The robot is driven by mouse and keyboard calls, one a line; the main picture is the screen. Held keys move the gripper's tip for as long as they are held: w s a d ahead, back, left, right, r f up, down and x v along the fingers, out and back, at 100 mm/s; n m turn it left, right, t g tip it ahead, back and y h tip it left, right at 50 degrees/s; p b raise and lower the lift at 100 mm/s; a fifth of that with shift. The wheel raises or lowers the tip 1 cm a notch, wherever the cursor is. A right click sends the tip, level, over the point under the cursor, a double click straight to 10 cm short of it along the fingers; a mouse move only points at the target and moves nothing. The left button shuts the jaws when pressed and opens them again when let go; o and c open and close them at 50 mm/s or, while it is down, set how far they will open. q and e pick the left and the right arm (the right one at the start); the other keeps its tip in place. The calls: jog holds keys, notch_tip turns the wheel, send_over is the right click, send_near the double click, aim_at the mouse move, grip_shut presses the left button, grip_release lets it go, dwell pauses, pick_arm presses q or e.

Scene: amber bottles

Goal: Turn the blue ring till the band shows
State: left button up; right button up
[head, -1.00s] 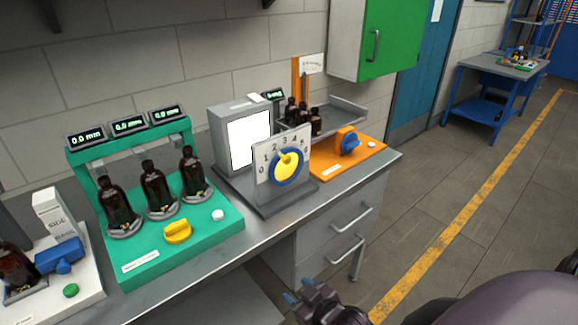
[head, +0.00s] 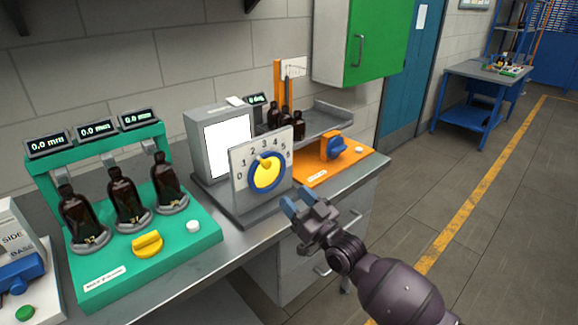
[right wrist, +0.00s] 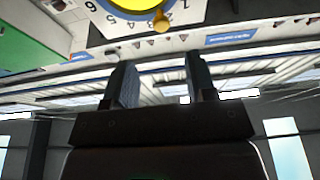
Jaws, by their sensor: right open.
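The blue ring (head: 269,189) circles a yellow dial disc (head: 267,174) on an upright white plate numbered 0 to 6. A small yellow knob on the dial points up, around 2 to 3. No separate band is distinguishable on the dial. My right gripper (head: 297,199) is open and empty, in front of and to the lower right of the plate, apart from the ring. My left gripper is out of view.
A green stand (head: 110,275) with amber bottles and a yellow knob is at left. A grey box with a white screen (head: 227,147) stands behind the plate. An orange base (head: 345,164) with a blue knob is to the right, by a tray of bottles.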

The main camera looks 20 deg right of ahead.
aim_at(268, 165)
jog(key=shift+t, duration=0.3)
jog(key=x, duration=0.9)
jog(key=shift+a+r, duration=0.1)
jog(key=shift+r, duration=0.15)
jog(key=shift+x, duration=0.85)
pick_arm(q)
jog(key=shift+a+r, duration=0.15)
pick_arm(e)
jog(key=shift+c, duration=0.3)
